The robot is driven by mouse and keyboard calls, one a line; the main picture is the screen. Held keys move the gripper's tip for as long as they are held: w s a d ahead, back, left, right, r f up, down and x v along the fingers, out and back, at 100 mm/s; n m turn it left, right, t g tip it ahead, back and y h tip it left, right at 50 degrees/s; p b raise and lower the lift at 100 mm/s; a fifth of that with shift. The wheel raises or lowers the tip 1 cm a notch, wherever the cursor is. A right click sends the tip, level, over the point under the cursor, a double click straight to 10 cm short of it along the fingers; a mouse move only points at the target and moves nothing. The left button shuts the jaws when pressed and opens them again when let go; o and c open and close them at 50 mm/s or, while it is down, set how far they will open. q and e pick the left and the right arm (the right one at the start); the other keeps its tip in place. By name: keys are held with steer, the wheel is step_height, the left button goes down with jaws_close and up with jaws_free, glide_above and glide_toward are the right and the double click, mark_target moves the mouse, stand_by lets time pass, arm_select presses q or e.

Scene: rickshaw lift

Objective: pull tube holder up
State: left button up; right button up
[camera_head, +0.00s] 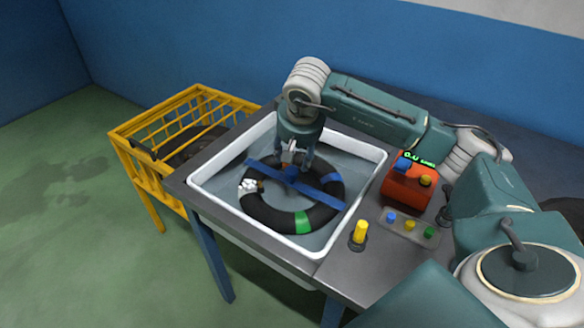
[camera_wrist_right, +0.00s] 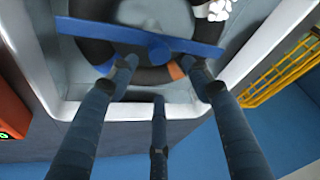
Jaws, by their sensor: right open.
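The tube holder, a blue bar (camera_head: 325,196) with a round knob at its middle, lies across a black inner tube (camera_head: 262,211) in a white basin (camera_head: 235,226). The tube has a green band, a blue band and a white patch. In the right wrist view the bar (camera_wrist_right: 92,28) and knob (camera_wrist_right: 160,51) show beyond the fingertips. My right gripper (camera_head: 297,158) is over the basin, close to the knob. Its three fingers are open, and they also show in the right wrist view (camera_wrist_right: 161,72). Whether a fingertip touches the knob, I cannot tell. My left gripper is not in view.
The basin is set in a grey table (camera_head: 345,278). An orange box (camera_head: 405,187) with a green display stands right of it. A yellow peg (camera_head: 359,231) and a button panel (camera_head: 409,227) are in front. A yellow cage (camera_head: 150,180) stands left.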

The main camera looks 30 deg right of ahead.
mark_target(292, 170)
steer(key=x, duration=0.7)
steer(key=shift+a+f+p, duration=0.1)
steer(key=shift+f+p, duration=0.05)
steer(key=shift+p, duration=0.25)
steer(key=shift+w+f, duration=0.2)
steer(key=shift+f, duration=0.25)
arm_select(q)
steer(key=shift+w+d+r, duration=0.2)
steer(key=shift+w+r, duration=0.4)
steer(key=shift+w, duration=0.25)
